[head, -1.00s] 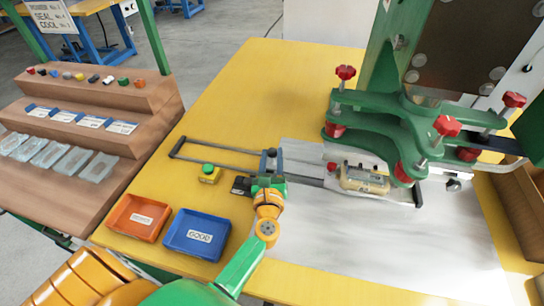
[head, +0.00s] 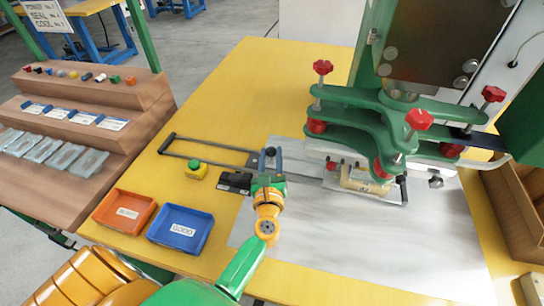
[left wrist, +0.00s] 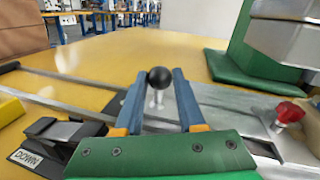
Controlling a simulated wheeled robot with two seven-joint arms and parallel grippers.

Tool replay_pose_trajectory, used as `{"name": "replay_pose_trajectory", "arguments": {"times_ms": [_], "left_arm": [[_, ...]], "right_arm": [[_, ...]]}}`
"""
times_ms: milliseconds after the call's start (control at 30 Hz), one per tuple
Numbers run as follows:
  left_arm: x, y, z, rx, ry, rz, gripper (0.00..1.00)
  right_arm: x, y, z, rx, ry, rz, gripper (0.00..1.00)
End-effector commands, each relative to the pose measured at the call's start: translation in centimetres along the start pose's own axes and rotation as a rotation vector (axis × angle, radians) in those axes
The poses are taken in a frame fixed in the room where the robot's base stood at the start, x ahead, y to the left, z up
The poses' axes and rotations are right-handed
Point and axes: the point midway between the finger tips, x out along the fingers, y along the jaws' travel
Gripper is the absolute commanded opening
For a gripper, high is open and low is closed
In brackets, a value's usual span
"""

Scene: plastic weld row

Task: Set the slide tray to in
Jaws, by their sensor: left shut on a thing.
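The slide tray (head: 392,201) is a grey plate on rails. It carries a beige part (head: 362,181) and lies partly under the green clamp frame (head: 362,112) of the press, which hides its far side. My left gripper (head: 269,160) is at the left side of the tray, over the rails. In the left wrist view its two blue fingers (left wrist: 158,98) are shut on a post with a black ball knob (left wrist: 159,77). The right gripper is not in view.
A black switch marked DOWN (left wrist: 52,140) and a yellow box with a green button (head: 196,170) sit left of the gripper. Orange (head: 123,211) and blue (head: 181,229) bins stand at the front left. Red clamp knobs (head: 419,119) stick up from the frame. The table's back is clear.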

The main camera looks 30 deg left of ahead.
Motion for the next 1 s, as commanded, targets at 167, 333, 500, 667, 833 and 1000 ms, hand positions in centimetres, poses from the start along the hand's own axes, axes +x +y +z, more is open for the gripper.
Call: {"name": "replay_pose_trajectory", "arguments": {"times_ms": [167, 333, 500, 667, 833, 1000], "left_arm": [[-0.2, -0.9, -0.2, -0.002, 0.008, -0.028, 0.0], [-0.2, -0.8, -0.2, -0.002, 0.007, -0.025, 0.67], [-0.1, -0.7, -0.1, -0.001, 0.006, -0.022, 0.67], [-0.9, -0.7, -0.3, 0.0, 0.007, -0.022, 0.67], [-4.6, -0.7, -0.4, -0.002, 0.009, -0.023, 0.67], [-7.0, -0.8, -0.3, 0.001, 0.008, -0.024, 0.67]], "right_arm": [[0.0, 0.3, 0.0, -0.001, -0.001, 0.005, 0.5], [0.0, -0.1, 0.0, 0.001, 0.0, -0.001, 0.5], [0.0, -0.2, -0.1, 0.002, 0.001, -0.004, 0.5], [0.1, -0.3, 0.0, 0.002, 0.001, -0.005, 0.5], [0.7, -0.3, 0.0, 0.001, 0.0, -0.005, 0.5], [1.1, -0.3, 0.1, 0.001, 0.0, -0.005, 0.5]]}}
